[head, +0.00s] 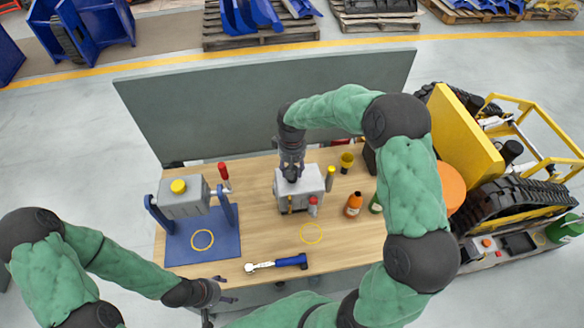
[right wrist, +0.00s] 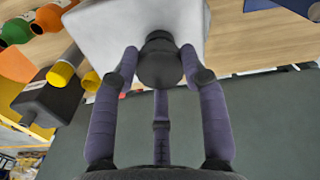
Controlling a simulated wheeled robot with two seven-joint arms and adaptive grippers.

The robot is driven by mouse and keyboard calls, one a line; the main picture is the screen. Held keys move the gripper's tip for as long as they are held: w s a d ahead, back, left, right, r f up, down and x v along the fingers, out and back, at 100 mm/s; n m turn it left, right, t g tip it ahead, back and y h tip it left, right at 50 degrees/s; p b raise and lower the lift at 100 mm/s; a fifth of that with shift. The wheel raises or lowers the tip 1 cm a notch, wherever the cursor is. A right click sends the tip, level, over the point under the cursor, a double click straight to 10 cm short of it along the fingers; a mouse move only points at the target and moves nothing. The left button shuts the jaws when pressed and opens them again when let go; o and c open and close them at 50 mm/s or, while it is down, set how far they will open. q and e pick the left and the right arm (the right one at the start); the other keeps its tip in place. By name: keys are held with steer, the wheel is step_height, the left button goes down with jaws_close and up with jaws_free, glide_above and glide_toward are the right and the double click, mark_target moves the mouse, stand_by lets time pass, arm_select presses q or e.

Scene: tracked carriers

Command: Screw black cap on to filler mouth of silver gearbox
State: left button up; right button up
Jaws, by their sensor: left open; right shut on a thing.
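The silver gearbox (head: 301,184) stands in the middle of the bench; its pale body also shows in the right wrist view (right wrist: 100,22). My right gripper (head: 291,172) points down at the gearbox's top. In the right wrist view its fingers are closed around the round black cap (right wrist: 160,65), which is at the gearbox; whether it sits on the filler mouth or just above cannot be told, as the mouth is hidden. My left gripper (head: 220,292) is open and empty at the bench's front left edge, low in the head view.
A grey box with a yellow cap (head: 183,198) stands in a blue cradle (head: 203,245) at left. A blue-handled tool (head: 285,262) lies at the front. An orange bottle (head: 353,205) and a yellow cup (head: 347,160) stand right of the gearbox. A grey panel (head: 250,105) rises behind.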

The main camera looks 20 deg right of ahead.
steer(key=shift+f+b, duration=1.1)
steer(key=shift+f, duration=0.35)
steer(key=o, duration=0.9)
step_height(320, 180, up, 12)
steer(key=shift+r, duration=0.1)
stand_by(0.4)
